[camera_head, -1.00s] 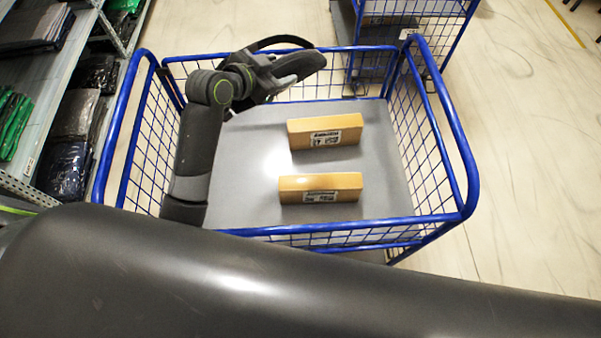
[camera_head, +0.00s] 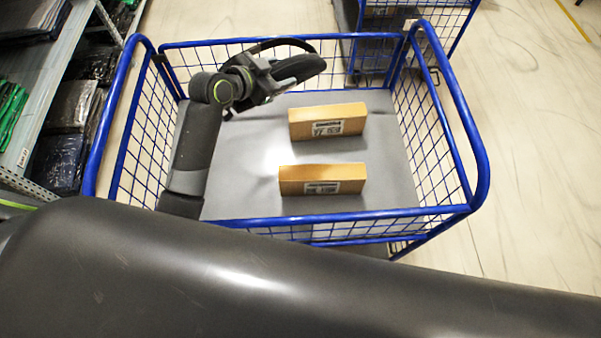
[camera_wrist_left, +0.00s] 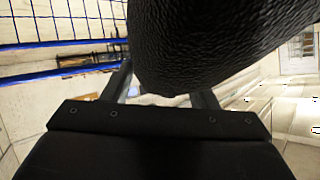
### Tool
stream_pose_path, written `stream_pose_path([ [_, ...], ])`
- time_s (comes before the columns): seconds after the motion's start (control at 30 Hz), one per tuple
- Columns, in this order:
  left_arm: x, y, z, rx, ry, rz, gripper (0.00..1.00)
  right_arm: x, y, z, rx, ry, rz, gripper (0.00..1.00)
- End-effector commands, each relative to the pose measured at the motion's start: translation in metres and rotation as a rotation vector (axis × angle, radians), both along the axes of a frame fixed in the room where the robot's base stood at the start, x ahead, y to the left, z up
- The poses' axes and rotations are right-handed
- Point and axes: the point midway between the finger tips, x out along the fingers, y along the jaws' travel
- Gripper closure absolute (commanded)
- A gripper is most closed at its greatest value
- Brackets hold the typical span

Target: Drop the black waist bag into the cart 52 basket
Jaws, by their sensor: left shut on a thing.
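The black waist bag (camera_head: 298,68) is held over the far part of the blue wire cart basket (camera_head: 478,150), with its dark strap looped above it. My left gripper (camera_head: 270,80) is shut on the bag. In the left wrist view the bag (camera_wrist_left: 215,40) fills the upper middle between the fingers of my left gripper (camera_wrist_left: 160,95), with a dark textured surface. The bag hides part of the fingertips. My right gripper is not in view.
Two orange-brown boxes (camera_head: 328,122) (camera_head: 322,180) with labels stand on the grey basket floor (camera_head: 245,160). Another blue cart (camera_head: 445,20) is behind. A shelf with packed garments (camera_head: 75,110) stands at the left. Open floor (camera_head: 535,130) lies at the right.

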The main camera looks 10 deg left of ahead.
Motion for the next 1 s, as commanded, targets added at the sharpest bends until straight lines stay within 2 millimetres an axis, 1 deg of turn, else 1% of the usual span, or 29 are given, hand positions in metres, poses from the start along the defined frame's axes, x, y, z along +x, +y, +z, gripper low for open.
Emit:
stream_pose_path([
  [0.23, 0.0, 0.0, 0.001, -0.001, -0.002, 0.0, 0.74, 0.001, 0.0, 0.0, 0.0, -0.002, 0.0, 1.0],
  [0.27, 0.0, 0.0, 0.001, -0.001, -0.002, 0.0, 0.43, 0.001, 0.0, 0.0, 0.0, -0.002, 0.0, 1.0],
  [0.4, 0.0, 0.0, 0.0, 0.0, -0.001, 0.001, 0.25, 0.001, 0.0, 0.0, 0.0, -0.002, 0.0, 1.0],
  [0.43, 0.0, 0.0, 0.0, 0.0, -0.001, 0.001, 0.22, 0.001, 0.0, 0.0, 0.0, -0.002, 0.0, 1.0],
  [0.77, -0.002, 0.001, 0.001, 0.0, 0.0, 0.001, 0.22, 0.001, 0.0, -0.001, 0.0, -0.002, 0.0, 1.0],
  [0.87, -0.007, 0.005, 0.003, 0.001, -0.001, 0.001, 0.22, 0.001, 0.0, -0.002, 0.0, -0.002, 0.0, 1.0],
  [1.0, -0.022, 0.013, 0.011, 0.002, -0.002, 0.001, 0.22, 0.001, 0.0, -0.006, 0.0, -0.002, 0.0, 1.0],
])
